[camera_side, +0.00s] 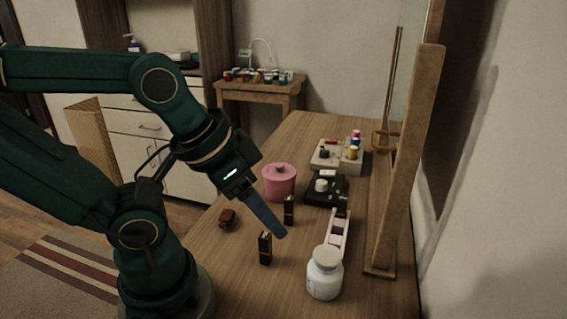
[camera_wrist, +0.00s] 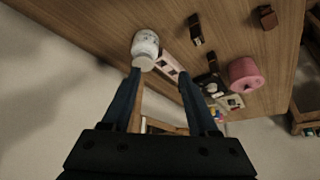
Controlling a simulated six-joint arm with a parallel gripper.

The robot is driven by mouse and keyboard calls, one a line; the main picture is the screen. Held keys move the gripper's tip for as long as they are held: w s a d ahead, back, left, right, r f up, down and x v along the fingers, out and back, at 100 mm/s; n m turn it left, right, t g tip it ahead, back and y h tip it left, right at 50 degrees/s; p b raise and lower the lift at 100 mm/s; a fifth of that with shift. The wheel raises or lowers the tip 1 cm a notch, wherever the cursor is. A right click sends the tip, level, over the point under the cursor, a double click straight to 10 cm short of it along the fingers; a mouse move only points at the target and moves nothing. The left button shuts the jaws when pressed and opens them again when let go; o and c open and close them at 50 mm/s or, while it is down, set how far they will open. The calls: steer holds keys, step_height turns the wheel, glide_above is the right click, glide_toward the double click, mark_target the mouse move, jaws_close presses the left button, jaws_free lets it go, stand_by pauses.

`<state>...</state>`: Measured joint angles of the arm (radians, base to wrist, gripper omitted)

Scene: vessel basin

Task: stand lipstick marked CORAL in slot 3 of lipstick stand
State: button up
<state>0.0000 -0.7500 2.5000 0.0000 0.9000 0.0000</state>
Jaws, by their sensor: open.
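A dark lipstick with a gold band (camera_side: 265,248) stands upright on the table at the front. A second dark lipstick (camera_side: 289,209) stands farther back. No name is readable on either, so I cannot tell which is CORAL. The pale pink stand with dark slots (camera_side: 337,241) lies right of them, partly behind the white jar; a dark item shows at its far end. The stand also shows in the wrist view (camera_wrist: 169,64). My gripper (camera_side: 282,233) is open and empty above the table, between the lipsticks and the stand. Its blue fingers are apart in the wrist view (camera_wrist: 159,77).
A white lidded jar (camera_side: 324,275) stands at the stand's near end. A pink lidded pot (camera_side: 279,183), a black tray (camera_side: 325,188) and a pale tray with colored items (camera_side: 337,155) are farther back. A small brown object (camera_side: 227,219) lies left. A wooden frame (camera_side: 405,170) edges the right.

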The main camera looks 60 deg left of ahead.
steer(key=n+g, duration=0.4)
steer(key=n, duration=2.1)
glide_above(289, 198)
steer(key=d, duration=0.5)
steer(key=a+f+n, duration=0.1)
steer(key=f, duration=0.1)
steer(key=a+f+n+g, duration=0.1)
steer(key=a+f, duration=0.1)
steer(key=a+f+n, duration=0.1)
steer(key=a+f, duration=0.1)
steer(key=f, duration=0.1)
steer(key=shift+g, duration=0.3)
steer(key=shift+f, duration=2.35)
